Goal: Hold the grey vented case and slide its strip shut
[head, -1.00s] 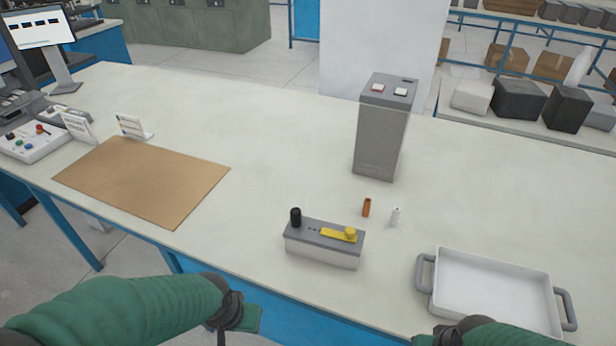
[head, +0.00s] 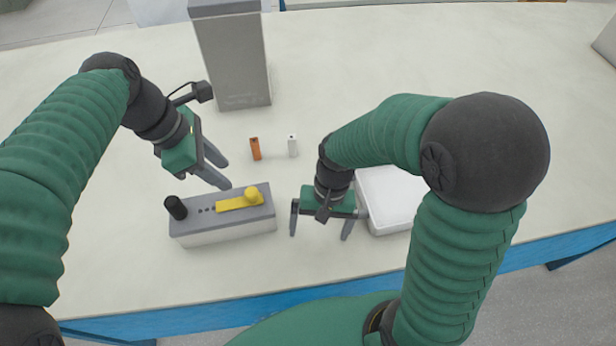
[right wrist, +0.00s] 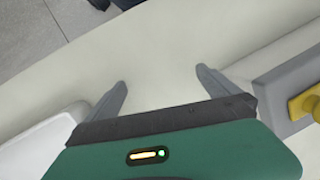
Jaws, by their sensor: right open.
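The grey vented case (head: 222,232) stands on the table, with a grey top, a pale body and a black knob (head: 176,207) at its left end. Its yellow strip (head: 232,204) with a round yellow knob lies on the right part of the top; small dark vent holes show left of it. My left gripper (head: 224,175) is open just behind the case, fingers pointing toward it. My right gripper (head: 319,236) is open and empty, right of the case and apart from it. The case's edge also shows at the right of the right wrist view (right wrist: 275,88).
A white tray (head: 385,205) stands right of my right gripper, partly hidden by my arm. A small orange piece (head: 255,148) and a white one (head: 292,145) stand behind the case. A tall grey box (head: 235,60) is further back. The table in front is clear.

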